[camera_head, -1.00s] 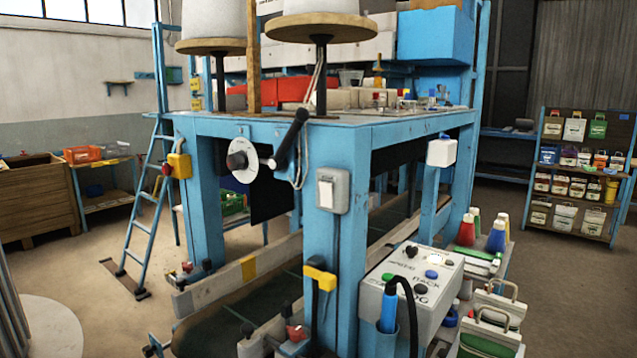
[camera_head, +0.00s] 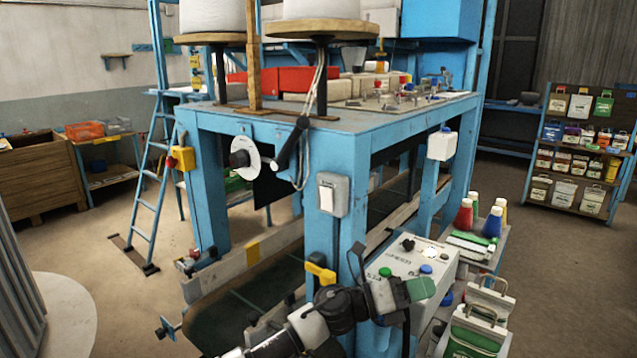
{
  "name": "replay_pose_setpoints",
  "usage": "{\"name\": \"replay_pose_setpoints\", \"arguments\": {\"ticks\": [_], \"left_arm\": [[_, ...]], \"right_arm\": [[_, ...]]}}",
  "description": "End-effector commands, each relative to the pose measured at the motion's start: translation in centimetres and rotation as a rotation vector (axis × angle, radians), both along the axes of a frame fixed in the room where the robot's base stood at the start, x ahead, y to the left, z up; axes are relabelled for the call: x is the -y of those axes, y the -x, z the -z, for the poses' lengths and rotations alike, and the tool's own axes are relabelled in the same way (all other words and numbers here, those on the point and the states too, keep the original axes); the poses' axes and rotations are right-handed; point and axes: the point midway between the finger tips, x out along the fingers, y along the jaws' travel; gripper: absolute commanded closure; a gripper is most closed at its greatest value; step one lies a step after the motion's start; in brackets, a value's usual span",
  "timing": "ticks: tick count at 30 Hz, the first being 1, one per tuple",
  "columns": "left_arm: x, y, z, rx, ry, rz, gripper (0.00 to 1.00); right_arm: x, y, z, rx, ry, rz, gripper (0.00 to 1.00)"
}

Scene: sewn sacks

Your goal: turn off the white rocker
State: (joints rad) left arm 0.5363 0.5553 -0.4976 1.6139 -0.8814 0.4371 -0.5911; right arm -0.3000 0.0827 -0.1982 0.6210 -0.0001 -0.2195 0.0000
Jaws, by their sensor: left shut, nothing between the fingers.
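The white rocker (camera_head: 326,198) sits in a grey switch box on the front face of the blue corner post. It faces me and nothing covers it. Which side of it is pressed in is too small to tell. My left gripper (camera_head: 410,291) is low in the view, below and to the right of the rocker and well apart from it. Its dark body and green end show in front of the grey control box. It is shut and empty. My right gripper is not in view.
The grey control box (camera_head: 412,262) with coloured buttons stands right of the post. A yellow bracket (camera_head: 320,272) juts from the post below the rocker. A black crank handle (camera_head: 291,142) and white dial (camera_head: 245,159) are left of the rocker. Space before the rocker is clear.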

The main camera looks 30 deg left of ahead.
Motion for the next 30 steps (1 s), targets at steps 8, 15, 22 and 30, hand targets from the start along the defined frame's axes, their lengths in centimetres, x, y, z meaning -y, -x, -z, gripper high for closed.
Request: {"name": "replay_pose_setpoints", "arguments": {"ticks": [8,15,22,30], "left_arm": [[-6.3,2.0,-11.8,0.677,-1.224,0.420,1.00],[-19.5,4.7,-19.4,0.608,-1.936,0.603,1.00],[-24.1,6.9,-22.2,0.488,-2.113,0.662,1.00],[-24.1,7.0,-22.2,0.487,-2.115,0.665,1.00]], "right_arm": [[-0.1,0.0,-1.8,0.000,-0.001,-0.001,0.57],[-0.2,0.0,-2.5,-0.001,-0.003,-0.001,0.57],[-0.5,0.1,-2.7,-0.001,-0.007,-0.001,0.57],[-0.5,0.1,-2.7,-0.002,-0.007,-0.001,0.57]]}}
